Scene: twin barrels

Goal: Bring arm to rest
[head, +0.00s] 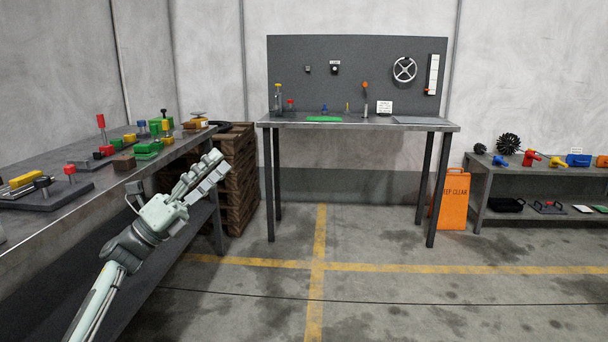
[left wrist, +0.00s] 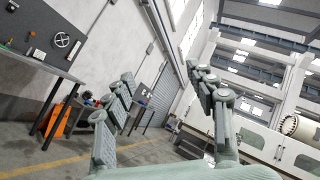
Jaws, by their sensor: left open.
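My left arm (head: 130,245) comes in from the lower left in the head view. Its gripper (head: 212,172) is raised in front of the left bench's near edge and points up and to the right. In the left wrist view the two fingers of my left gripper (left wrist: 172,98) stand apart with nothing between them. The gripper touches nothing that I can see. My right gripper is in neither view.
A long metal bench (head: 85,200) with several coloured parts runs along the left. Wooden crates (head: 238,165) stand behind the gripper. A table (head: 440,125) with a pegboard is at the back. An orange sign (head: 452,200) and low shelf (head: 545,170) are right. The middle floor is clear.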

